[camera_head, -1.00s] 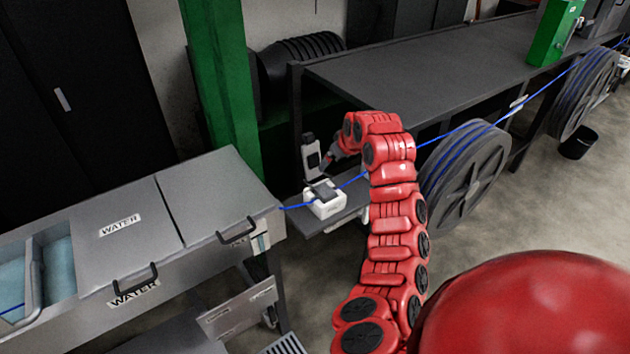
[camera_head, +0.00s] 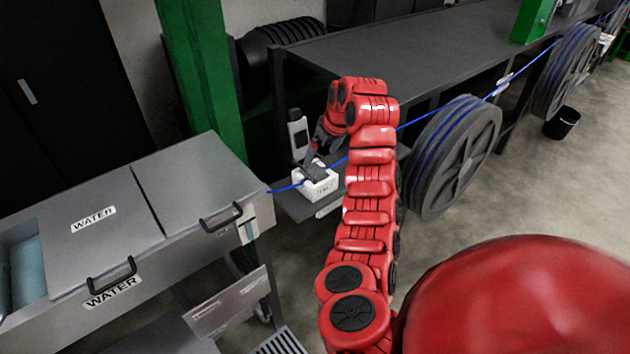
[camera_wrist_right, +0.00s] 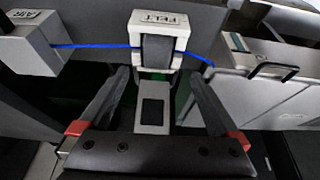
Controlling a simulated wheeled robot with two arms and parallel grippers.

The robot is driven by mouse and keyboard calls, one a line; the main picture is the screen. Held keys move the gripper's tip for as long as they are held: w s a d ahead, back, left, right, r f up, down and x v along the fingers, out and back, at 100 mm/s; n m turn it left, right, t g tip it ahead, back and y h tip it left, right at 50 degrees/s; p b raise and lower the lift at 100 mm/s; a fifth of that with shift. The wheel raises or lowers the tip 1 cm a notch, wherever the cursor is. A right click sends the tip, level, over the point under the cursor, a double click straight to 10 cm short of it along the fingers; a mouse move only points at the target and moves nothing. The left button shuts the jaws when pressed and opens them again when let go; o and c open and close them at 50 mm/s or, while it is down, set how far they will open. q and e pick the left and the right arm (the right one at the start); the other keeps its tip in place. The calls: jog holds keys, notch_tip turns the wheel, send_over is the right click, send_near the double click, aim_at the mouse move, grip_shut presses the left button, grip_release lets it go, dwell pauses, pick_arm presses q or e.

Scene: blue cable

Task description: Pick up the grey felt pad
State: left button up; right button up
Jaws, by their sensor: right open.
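The grey felt pad (camera_wrist_right: 157,48) sits in a white block (camera_wrist_right: 175,25) labelled FELT, and the blue cable (camera_wrist_right: 95,46) runs through the block. In the head view the pad (camera_head: 314,170) shows as a dark patch on top of the white block (camera_head: 322,187). My right gripper (camera_wrist_right: 159,75) is open and empty, its two fingers spread to either side of the pad's line and just short of the block. In the head view it (camera_head: 311,156) hangs close above the block, partly hidden by my red arm. My left gripper is not in view.
A white box labelled AIR (camera_wrist_right: 30,45) is along the cable. A steel water tank (camera_head: 190,185) and a cable reel (camera_head: 455,160) flank the block.

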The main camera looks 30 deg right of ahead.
aim_at(315, 170)
jog(key=x, duration=0.2)
jog(key=shift+w+f+b, duration=0.15)
jog(key=shift+f+b, duration=0.2)
jog(key=shift+b, duration=0.05)
jog(key=shift+w+d+f+p, duration=0.15)
jog(key=shift+f+p, duration=0.15)
jog(key=shift+f, duration=0.15)
jog(key=p+x, duration=0.2)
jog(key=x, duration=0.1)
jog(key=shift+w+d+f+p, duration=0.1)
jog(key=shift+w+f+p, duration=0.05)
jog(key=shift+f+p, duration=0.2)
jog(key=shift+f, duration=0.25)
jog(key=c, duration=1.4)
jog(key=shift+w, duration=0.1)
